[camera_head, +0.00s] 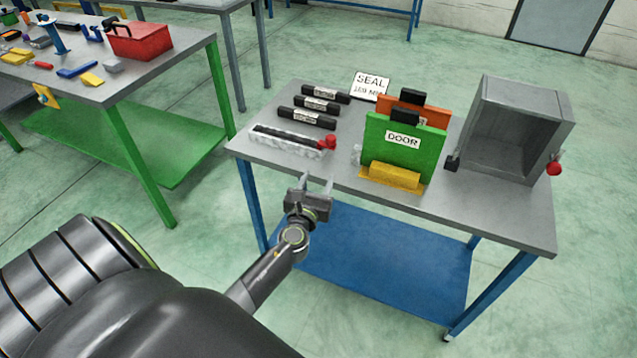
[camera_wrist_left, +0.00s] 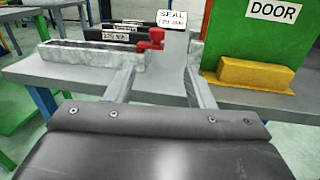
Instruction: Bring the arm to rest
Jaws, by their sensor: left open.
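My left gripper (camera_head: 318,184) is open and empty, just off the front edge of the grey table (camera_head: 500,225). In the left wrist view its two fingers (camera_wrist_left: 160,84) stand apart with only tabletop between them. Beyond them is a pale tray (camera_head: 286,146) with a dark strip and a red knob (camera_head: 327,142) at its right end. The fingers look apart from it. My right gripper is not in view.
Several black bars (camera_head: 308,117) lie behind the tray, near a SEAL card (camera_head: 370,86). A green DOOR panel (camera_head: 403,150) stands in a yellow holder (camera_head: 392,178), an orange panel (camera_head: 425,108) behind it. A grey open box (camera_head: 515,130) stands right. A tool-covered bench (camera_head: 110,88) is left.

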